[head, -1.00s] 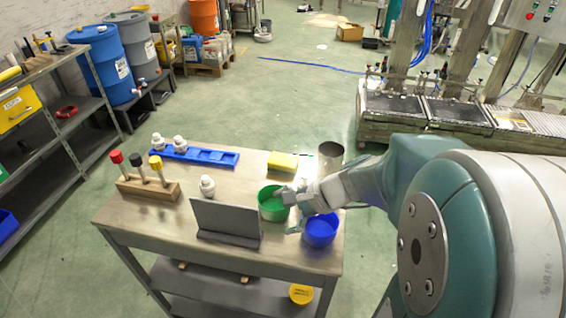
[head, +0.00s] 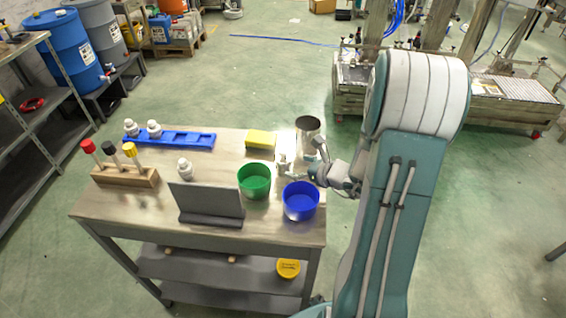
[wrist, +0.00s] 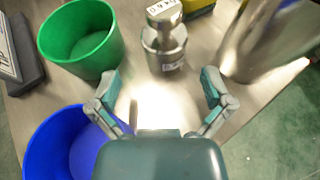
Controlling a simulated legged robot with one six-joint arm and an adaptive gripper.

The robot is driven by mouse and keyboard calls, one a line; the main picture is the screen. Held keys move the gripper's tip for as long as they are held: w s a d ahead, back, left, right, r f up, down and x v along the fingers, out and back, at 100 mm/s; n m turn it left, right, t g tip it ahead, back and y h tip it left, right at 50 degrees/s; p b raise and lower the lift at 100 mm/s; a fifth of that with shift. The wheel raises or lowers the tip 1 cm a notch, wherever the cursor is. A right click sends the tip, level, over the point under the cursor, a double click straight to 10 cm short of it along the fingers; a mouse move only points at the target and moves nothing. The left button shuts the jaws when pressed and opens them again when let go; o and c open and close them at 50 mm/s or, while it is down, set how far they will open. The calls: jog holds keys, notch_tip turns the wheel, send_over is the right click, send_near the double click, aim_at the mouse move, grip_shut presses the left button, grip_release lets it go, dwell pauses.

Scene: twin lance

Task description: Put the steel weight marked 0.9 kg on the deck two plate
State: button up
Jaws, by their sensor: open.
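A shiny steel weight (wrist: 164,48) with a knobbed top stands on the table in the wrist view, just beyond my open gripper (wrist: 160,88). A yellow round plate (head: 288,267) with dark lettering, too small to read, lies on the table's lower shelf. I cannot confirm it is the deck two plate.
The green bowl (wrist: 82,40) is left of the weight, the blue bowl (wrist: 62,150) nearer left, and a steel cup (wrist: 262,45) right. A yellow sponge (head: 261,139), blue rack (head: 180,139), grey stand (head: 208,203) and wooden block with coloured handles (head: 125,176) share the table (head: 110,213).

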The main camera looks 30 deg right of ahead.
aim_at(290, 164)
jog(key=x, duration=0.6)
jog(key=shift+w+d+f, duration=0.1)
jog(key=shift+d+f, duration=0.15)
jog(key=shift+f, duration=0.05)
jog(key=shift+r, duration=0.1)
jog(key=c, duration=1.3)
